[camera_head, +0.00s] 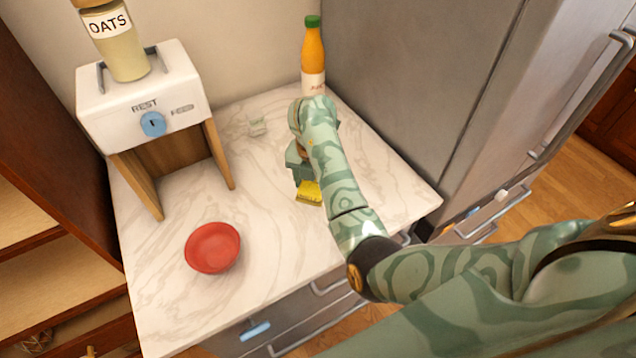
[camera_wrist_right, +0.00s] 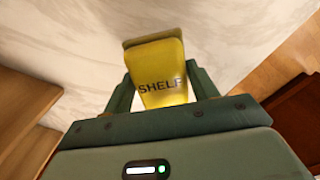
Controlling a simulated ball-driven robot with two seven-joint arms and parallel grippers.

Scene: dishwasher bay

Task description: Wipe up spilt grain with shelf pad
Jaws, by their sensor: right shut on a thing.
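The shelf pad (camera_head: 309,193) is yellow and shows at the marble counter below my right gripper (camera_head: 305,180). In the right wrist view the pad (camera_wrist_right: 158,75) bears the word SHELF and sits between the two green fingers of my right gripper (camera_wrist_right: 162,88), which is shut on it. I cannot tell whether the pad touches the counter. No spilt grain can be made out on the counter; my right arm hides part of it. My left gripper is not in view.
A red bowl (camera_head: 212,248) stands at the counter's front left. A white OATS dispenser (camera_head: 140,100) on wooden legs stands at the back left. A grey fridge (camera_head: 420,80) borders the right.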

